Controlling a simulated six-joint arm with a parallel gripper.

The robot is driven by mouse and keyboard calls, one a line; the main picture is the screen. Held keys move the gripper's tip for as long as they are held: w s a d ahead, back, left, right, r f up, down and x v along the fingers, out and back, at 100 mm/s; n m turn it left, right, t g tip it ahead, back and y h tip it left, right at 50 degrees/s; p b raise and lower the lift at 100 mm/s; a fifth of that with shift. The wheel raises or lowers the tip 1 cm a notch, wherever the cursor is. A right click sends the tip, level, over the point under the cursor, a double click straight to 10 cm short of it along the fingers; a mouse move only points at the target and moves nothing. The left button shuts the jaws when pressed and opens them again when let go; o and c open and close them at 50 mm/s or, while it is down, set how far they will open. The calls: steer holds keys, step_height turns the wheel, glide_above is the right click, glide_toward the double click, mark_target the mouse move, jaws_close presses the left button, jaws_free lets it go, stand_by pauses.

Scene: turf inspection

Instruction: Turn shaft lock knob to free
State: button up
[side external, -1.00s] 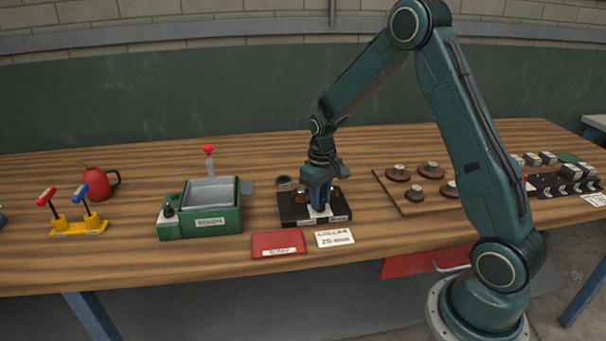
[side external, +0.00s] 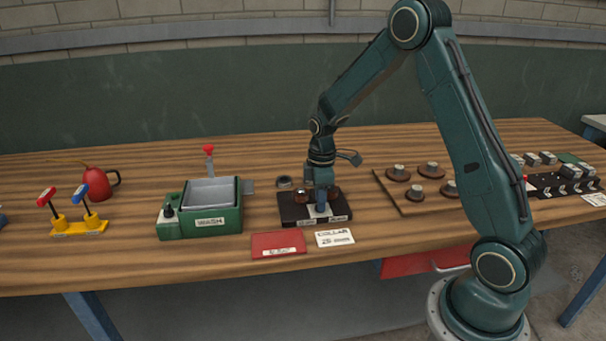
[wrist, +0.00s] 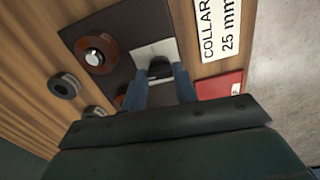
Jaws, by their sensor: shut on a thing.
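The shaft lock knob (wrist: 160,70) is a small dark knob over a pale plate (wrist: 143,50) on a dark base block (side external: 291,209). My gripper (side external: 320,207) points down over the front middle of that block. In the wrist view its two blue-grey fingers (wrist: 160,80) are shut on the knob, one on each side. The fingers hide most of the knob, and its pointing direction cannot be read. Labels on the block's front edge (side external: 338,218) are too small to read.
A "COLLAR 25 mm" card (side external: 334,238) and a red card (side external: 278,245) lie in front of the block. A green wash tank (side external: 213,222) stands left. A wooden board (side external: 392,190) with round brown pieces lies right. A loose dark ring (wrist: 64,85) lies beside the block.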

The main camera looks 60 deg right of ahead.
steer(key=shift+n, duration=0.6)
steer(key=o, duration=1)
step_height(320, 180, up, 14)
steer(key=shift+f, duration=0.1)
stand_by(0.4)
